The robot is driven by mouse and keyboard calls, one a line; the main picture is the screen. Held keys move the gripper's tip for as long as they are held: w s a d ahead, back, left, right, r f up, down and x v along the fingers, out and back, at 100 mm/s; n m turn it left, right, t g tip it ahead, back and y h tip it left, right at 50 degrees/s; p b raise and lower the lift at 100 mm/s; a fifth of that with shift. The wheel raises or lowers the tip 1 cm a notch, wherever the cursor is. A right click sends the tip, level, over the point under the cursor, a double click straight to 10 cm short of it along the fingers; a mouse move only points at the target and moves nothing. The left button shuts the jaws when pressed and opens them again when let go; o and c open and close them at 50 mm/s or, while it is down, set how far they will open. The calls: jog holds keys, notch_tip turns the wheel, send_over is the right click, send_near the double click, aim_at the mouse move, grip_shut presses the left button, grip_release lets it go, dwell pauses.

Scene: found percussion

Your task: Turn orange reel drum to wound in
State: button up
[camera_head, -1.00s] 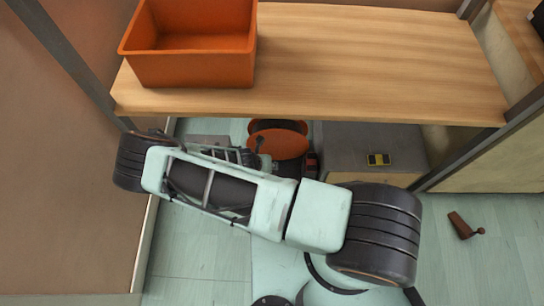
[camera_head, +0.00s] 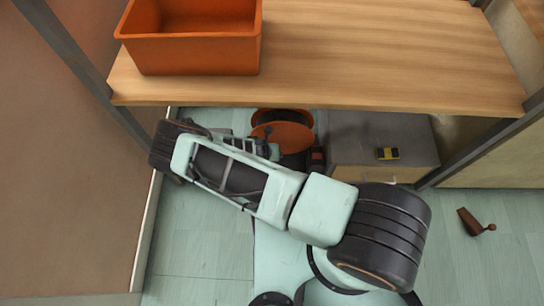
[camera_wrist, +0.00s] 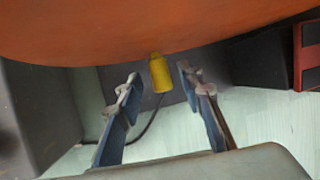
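The orange reel drum (camera_head: 284,137) stands on the floor under the wooden shelf, partly hidden by the shelf edge and my arm. In the wrist view its orange disc (camera_wrist: 150,32) fills the top. A yellow crank knob (camera_wrist: 160,74) hangs below the disc's lower edge. My gripper (camera_wrist: 157,82) is open, with one finger on each side of the knob. Gaps show between the knob and both fingers, so it does not look gripped. In the head view my gripper is hard to make out beside the drum.
An orange bin (camera_head: 190,42) sits on the wooden shelf (camera_head: 380,50) above. A grey box (camera_head: 360,135) with a yellow-and-black item (camera_head: 387,153) on it stands right of the drum. A brown object (camera_head: 471,222) lies on the floor at right. A dark cable (camera_wrist: 148,128) runs behind the fingers.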

jog(key=shift+w+f, duration=0.15)
jog(key=shift+f, duration=0.15)
grip_shut()
dwell(0.3)
